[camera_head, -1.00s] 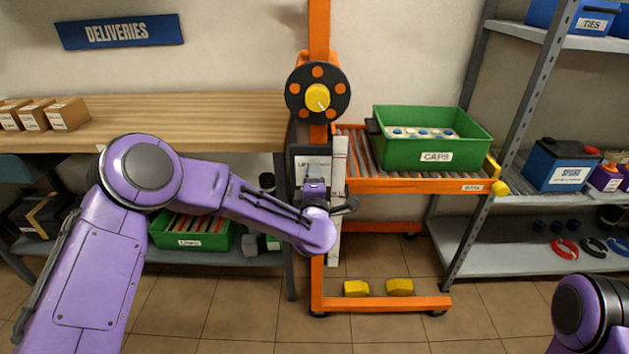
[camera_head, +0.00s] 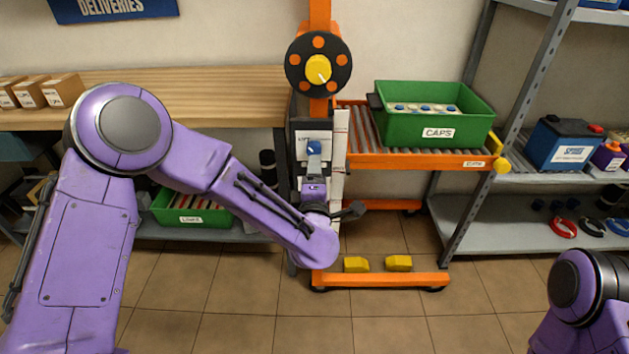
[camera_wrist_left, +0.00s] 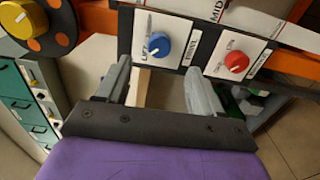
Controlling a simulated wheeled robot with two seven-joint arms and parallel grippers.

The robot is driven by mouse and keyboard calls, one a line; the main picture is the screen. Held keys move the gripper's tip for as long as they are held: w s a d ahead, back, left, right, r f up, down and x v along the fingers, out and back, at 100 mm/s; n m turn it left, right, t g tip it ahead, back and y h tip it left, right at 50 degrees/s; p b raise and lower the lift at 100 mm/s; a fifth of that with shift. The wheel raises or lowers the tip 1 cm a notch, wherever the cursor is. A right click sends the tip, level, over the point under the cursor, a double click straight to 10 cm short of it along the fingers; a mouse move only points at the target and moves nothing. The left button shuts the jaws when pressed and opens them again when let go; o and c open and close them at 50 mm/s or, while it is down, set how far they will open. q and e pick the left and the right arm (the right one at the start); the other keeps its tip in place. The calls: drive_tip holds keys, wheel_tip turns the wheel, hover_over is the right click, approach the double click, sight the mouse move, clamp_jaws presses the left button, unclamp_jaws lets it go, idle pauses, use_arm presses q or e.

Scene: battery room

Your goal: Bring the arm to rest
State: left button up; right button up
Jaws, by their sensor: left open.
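My left arm (camera_head: 215,185) reaches in from the left, its elbow bent, to the front of the orange lift stand. My left gripper (camera_head: 314,168) is just below and in front of the blue knob (camera_head: 314,147) on the stand's panel. In the left wrist view its two grey fingers (camera_wrist_left: 161,80) are apart with nothing between them. The blue knob (camera_wrist_left: 157,44) shows beyond the fingertips, with a red knob (camera_wrist_left: 236,62) to its right. Part of my right arm (camera_head: 580,295) shows at the lower right; its gripper is out of view.
The orange stand (camera_head: 380,281) carries a roller tray holding a green CAPS crate (camera_head: 430,129). A wooden bench (camera_head: 190,95) is at left with boxes on it. Grey shelves (camera_head: 520,225) stand at right. Open tiled floor (camera_head: 240,300) lies in front.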

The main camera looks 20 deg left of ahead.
use_arm(q)
drive_tip(key=shift+v, duration=0.85)
drive_tip(key=s+a+f+m+g+h+p, duration=0.2)
drive_tip(key=s+a+f+m+g, duration=0.15)
drive_tip(key=s+f+m, duration=0.4)
drive_tip(key=s+a+f+m+g+h+p, duration=0.15)
drive_tip(key=s+f+m+g, duration=0.35)
drive_tip(key=s+f, duration=0.6)
drive_tip(key=s+a+f+m+g+y+p, duration=0.1)
drive_tip(key=s+a+f+g+p, duration=0.1)
drive_tip(key=s, duration=0.7)
drive_tip(key=s+a+f+m+g+y+p, duration=0.1)
drive_tip(key=s+a+f+g+p, duration=0.1)
drive_tip(key=s+a+f, duration=0.3)
drive_tip(key=s+a+g, duration=0.1)
drive_tip(key=s+a, duration=0.1)
drive_tip(key=s, duration=0.1)
drive_tip(key=shift+s+g, duration=0.35)
drive_tip(key=shift+s, duration=0.05)
drive_tip(key=shift+f, duration=0.1)
